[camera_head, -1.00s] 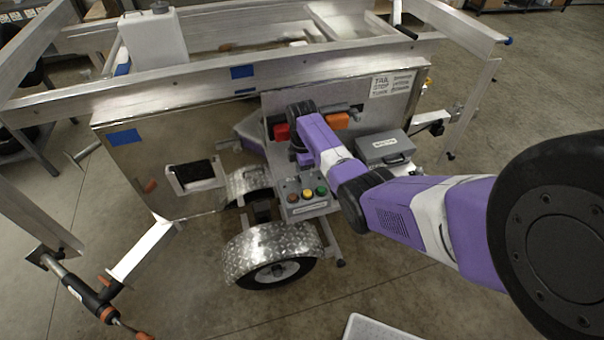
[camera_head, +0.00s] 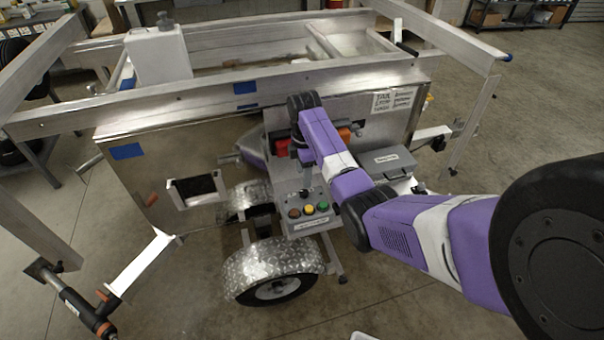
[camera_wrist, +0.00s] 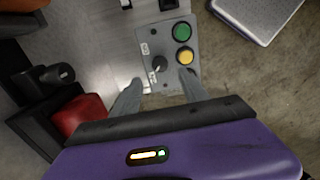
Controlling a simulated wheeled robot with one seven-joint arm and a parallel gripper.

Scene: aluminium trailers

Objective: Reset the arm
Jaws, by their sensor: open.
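My arm (camera_head: 410,225) reaches from the right over the trailer's side, bent at the elbow. My gripper (camera_wrist: 158,90) is open and empty in the wrist view, its two grey fingers pointing at a grey control box. In the head view the fingers are mostly hidden by my wrist. The control box (camera_head: 312,222) has brown, yellow and green buttons in a row. In the wrist view its black knob (camera_wrist: 159,64) shows between the fingertips; I cannot tell whether they touch it.
A red box (camera_head: 284,152) and an orange one (camera_head: 345,135) sit behind my wrist. A grey case (camera_head: 388,162) lies to the right. The trailer's frame rail (camera_head: 180,102) crosses behind. A wheel fender (camera_head: 272,262) stands below. Open floor (camera_head: 400,310) lies at the front.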

